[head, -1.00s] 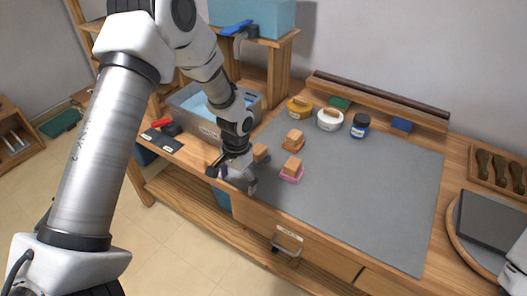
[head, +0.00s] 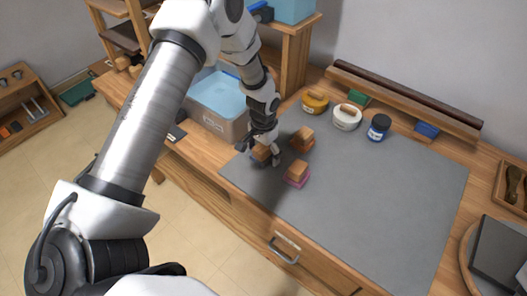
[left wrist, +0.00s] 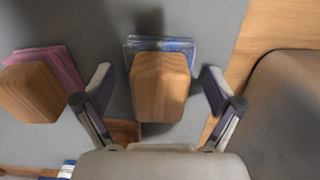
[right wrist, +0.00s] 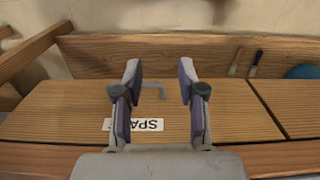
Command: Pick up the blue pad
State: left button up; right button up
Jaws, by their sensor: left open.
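The blue pad (left wrist: 165,43), a blue slab with a wooden block handle (left wrist: 160,88), lies on the grey mat (head: 360,200). In the left wrist view it sits between the two spread fingers of my left gripper (left wrist: 159,76), with a gap on each side. In the head view my left gripper (head: 264,145) is above the pad at the mat's left corner and hides much of it. My right gripper (right wrist: 159,70) is open and empty, over a wooden surface with a white label (right wrist: 133,125).
A pink pad (head: 297,174) and an orange pad (head: 303,140), both with wooden handles, stand close to the right of the left gripper. A grey bin (head: 216,118) is behind it. Jars (head: 379,127) line the mat's back. The mat's right side is clear.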

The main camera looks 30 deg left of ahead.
pick_arm(q)
jog(key=shift+s+r, duration=0.15)
jog(key=shift+s, duration=0.05)
jog(key=shift+s+r, duration=0.1)
jog(key=shift+s, duration=0.05)
jog(key=c, duration=1.2)
pick_arm(e)
jog(key=shift+s, duration=0.25)
pick_arm(q)
jog(key=shift+c, duration=0.2)
